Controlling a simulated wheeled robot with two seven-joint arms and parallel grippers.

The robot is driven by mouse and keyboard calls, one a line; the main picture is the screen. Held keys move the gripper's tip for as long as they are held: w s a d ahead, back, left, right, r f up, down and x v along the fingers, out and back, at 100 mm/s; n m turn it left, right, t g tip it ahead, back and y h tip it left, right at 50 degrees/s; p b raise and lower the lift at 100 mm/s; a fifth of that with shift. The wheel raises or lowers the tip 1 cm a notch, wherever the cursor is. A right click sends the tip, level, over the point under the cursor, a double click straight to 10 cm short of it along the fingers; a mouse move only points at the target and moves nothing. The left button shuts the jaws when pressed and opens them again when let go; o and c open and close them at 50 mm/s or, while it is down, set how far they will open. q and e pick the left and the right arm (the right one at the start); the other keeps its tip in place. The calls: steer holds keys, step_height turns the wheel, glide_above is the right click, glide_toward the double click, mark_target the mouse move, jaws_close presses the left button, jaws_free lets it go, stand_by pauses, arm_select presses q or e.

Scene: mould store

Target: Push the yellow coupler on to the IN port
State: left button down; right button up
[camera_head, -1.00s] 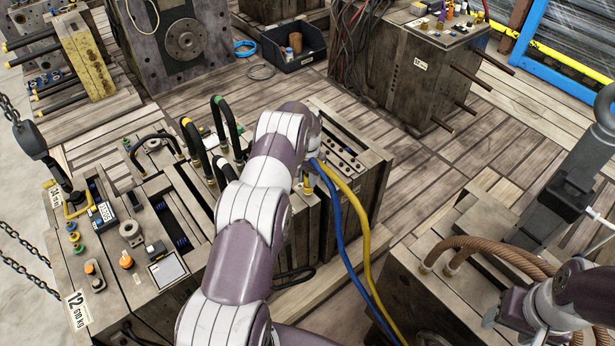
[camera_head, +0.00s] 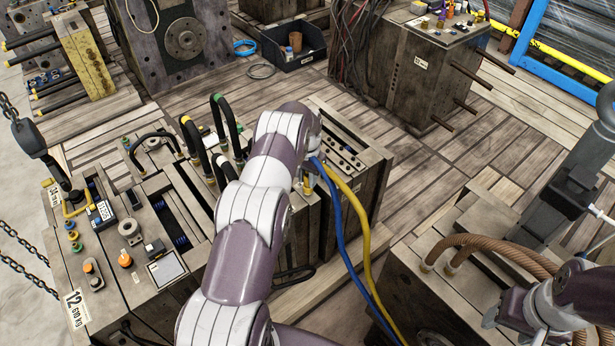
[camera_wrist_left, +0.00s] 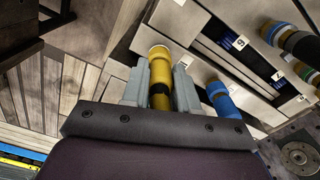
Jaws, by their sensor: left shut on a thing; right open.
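The yellow coupler (camera_wrist_left: 158,68) is between the grey fingers of my left gripper (camera_wrist_left: 159,84) in the left wrist view, with a dark band around it. The left gripper is shut on it. In the head view my left forearm and wrist hide the coupler and fingers; a yellow hose (camera_head: 360,225) hangs from there. The coupler's front end is close to the wooden-looking mould face (camera_wrist_left: 150,28). I cannot tell whether it touches a port, and no IN label is readable.
A blue coupler (camera_wrist_left: 222,98) sits right of the yellow one, and a blue hose (camera_head: 338,235) hangs beside the yellow hose. The mould block (camera_head: 345,180) stands beneath my left wrist. Another block with brown hoses (camera_head: 490,246) is at the lower right. Plank floor (camera_head: 420,160) lies open between.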

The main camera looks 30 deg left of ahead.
arm_select(q)
steer(key=shift+f+b, duration=0.1)
steer(key=shift+b, duration=0.2)
stand_by(0.4)
steer(key=c, duration=0.8)
jaws_free()
step_height(320, 180, up, 10)
steer(key=shift+f+p, duration=0.1)
steer(key=shift+p, duration=0.2)
step_height(320, 180, up, 2)
steer(key=shift+r+p, duration=0.15)
steer(key=shift+p, duration=0.7)
steer(key=shift+r, duration=0.3)
